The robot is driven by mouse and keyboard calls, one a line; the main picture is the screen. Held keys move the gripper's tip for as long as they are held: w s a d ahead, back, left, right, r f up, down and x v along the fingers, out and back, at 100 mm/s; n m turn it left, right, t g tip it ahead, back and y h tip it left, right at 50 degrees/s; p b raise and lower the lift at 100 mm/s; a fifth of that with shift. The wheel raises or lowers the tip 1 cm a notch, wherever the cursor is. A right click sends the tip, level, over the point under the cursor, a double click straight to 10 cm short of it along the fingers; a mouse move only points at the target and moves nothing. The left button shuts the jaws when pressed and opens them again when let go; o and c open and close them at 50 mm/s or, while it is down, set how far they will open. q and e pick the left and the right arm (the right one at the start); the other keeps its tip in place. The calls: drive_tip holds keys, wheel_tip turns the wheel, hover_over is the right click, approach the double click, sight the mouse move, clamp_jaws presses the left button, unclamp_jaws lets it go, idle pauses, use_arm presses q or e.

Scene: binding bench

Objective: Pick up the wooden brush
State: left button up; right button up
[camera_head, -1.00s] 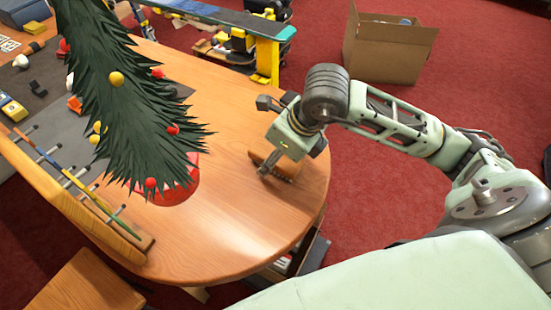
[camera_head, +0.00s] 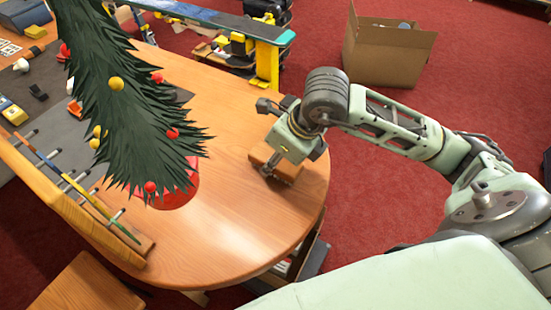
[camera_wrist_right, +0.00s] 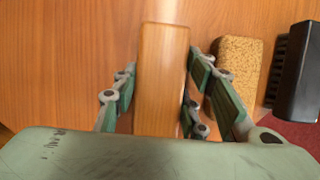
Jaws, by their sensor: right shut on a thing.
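The wooden brush (camera_head: 261,154) is a light brown block near the right end of the table. My right gripper (camera_head: 272,168) is shut on it from above. In the right wrist view the brush (camera_wrist_right: 162,78) lies lengthwise between the two green fingers of the gripper (camera_wrist_right: 160,95), which touch or nearly touch its long sides. Its bristles are hidden, and I cannot tell whether it is clear of the tabletop. My left gripper is not in view.
In the right wrist view a speckled tan block (camera_wrist_right: 236,68) and a black object (camera_wrist_right: 299,75) lie right of the brush. A decorated tree (camera_head: 125,100) in a red base and a wooden rack (camera_head: 75,205) stand left. The table front (camera_head: 225,235) is clear.

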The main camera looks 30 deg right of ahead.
sight(272, 152)
drive_tip(key=shift+s+a+r+p, duration=0.1)
drive_tip(key=shift+s+r+p, duration=0.05)
drive_tip(key=shift+p, duration=0.3)
drive_tip(key=shift+r, duration=0.2)
drive_tip(key=r, duration=0.1)
drive_tip(key=r+b, duration=0.1)
drive_tip(key=d+r, duration=0.1)
drive_tip(key=r, duration=0.1)
drive_tip(key=shift+w+b, duration=0.3)
drive_tip(key=shift+b, duration=0.05)
drive_tip(key=w+d+r+b, duration=0.2)
drive_tip(key=d+r, duration=0.4)
drive_tip(key=d, duration=0.4)
drive_tip(key=shift+d+r+b, duration=0.3)
drive_tip(key=shift+r+b, duration=0.05)
drive_tip(key=shift+b, duration=0.05)
drive_tip(key=shift+w, duration=0.1)
drive_tip(key=o, duration=0.7)
drive_tip(key=c, duration=0.5)
